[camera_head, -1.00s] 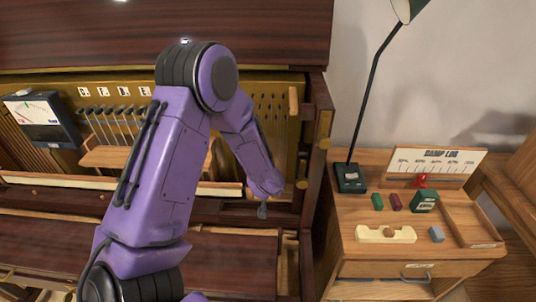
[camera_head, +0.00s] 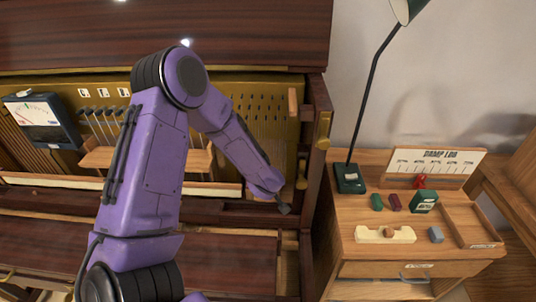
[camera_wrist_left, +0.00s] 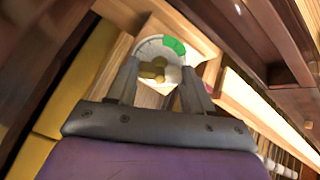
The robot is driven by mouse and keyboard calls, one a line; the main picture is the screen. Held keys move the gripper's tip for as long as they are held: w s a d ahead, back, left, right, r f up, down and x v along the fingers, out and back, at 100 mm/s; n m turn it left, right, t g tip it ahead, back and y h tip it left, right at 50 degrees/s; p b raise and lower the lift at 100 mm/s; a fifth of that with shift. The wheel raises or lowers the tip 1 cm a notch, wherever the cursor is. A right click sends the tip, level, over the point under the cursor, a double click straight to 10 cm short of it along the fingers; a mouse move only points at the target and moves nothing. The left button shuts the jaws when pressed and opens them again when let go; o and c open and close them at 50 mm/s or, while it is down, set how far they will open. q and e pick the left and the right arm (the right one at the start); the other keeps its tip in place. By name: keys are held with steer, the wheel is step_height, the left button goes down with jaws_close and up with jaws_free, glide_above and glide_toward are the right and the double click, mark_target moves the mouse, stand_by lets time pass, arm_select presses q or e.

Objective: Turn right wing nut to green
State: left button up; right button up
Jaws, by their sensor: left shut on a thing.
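My left gripper (camera_head: 285,209) is low at the right end of the piano's opened front in the head view. In the left wrist view its two fingers (camera_wrist_left: 160,88) are on either side of a brass wing nut (camera_wrist_left: 153,70), shut on it. Behind the nut is a round white dial (camera_wrist_left: 150,48) with a green sector (camera_wrist_left: 175,46) at its upper right. The nut's exact pointing is hard to tell, as the fingers cover part of it. The nut and dial cannot be made out in the head view. My right gripper is not in view.
A wooden side table (camera_head: 345,245) to the right holds a lamp (camera_head: 350,178), a card sign (camera_head: 436,165) and small blocks. The piano's right post (camera_head: 318,130) stands close beside my gripper. A gauge (camera_head: 42,118) is at the left.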

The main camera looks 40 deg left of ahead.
arm_select(q)
steer(key=shift+n, duration=1.1)
steer(key=shift+a+n, duration=0.1)
steer(key=shift+n, duration=0.2)
steer(key=n+b, duration=0.1)
steer(key=n, duration=0.2)
steer(key=shift+f, duration=0.1)
steer(key=o, duration=1)
steer(key=shift+r, duration=0.2)
